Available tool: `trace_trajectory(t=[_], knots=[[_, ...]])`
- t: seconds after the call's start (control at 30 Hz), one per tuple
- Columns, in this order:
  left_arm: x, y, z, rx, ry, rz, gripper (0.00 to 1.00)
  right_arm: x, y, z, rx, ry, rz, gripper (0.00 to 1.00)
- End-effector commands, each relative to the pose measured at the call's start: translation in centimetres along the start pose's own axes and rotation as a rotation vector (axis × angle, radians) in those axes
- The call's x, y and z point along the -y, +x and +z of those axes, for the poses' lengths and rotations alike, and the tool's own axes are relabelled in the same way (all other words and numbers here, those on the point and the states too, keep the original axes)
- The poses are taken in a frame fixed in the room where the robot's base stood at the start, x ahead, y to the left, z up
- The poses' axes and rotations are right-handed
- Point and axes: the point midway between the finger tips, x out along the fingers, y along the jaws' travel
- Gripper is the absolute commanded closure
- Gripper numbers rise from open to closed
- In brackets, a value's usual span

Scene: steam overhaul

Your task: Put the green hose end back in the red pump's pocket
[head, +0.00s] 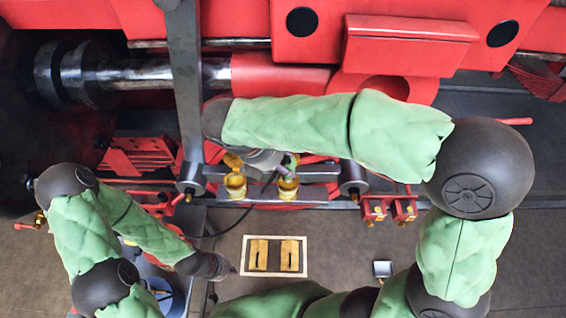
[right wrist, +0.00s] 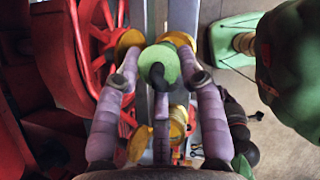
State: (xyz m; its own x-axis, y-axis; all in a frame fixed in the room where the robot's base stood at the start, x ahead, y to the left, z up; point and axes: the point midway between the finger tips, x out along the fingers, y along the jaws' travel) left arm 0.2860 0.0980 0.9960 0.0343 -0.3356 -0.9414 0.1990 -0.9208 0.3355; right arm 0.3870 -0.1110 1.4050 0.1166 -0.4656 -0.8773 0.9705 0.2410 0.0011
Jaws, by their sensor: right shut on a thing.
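The green hose end (right wrist: 160,64) shows in the right wrist view as a rounded green piece with a dark spot, between the two fingers of my right gripper (right wrist: 158,78). The right gripper is shut on it. In the head view my right gripper (head: 280,166) is by two yellow cups, a left one (head: 235,186) and a right one (head: 288,187), on a grey bar. A bit of green shows above the right cup; I cannot tell whether it sits in a pocket. I cannot tell which part is the red pump. My left gripper (head: 219,266) is low at left; its jaws are unclear.
Red machinery (head: 260,20) with a steel rod (head: 150,72) fills the back. A pale-framed board with yellow blocks (head: 275,256) lies on the floor. A blue bucket-like thing (head: 172,298) stands beside my left arm. A small grey square (head: 383,268) lies to the right.

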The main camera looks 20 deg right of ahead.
Motion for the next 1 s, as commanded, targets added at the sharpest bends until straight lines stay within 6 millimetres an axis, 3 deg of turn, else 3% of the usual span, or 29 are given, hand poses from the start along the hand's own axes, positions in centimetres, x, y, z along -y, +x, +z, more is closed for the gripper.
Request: trace_trajectory(t=[0.47, 1.0], knots=[[-0.9, -2.6, 0.1, 0.000, 0.000, 0.000, 1.00, 0.0, -2.7, 1.4, -0.001, 0.000, 0.000, 1.00], [-0.9, -2.6, 0.1, 0.000, 0.000, 0.000, 1.00, 0.0, -2.7, 1.4, -0.001, 0.000, 0.000, 1.00]])
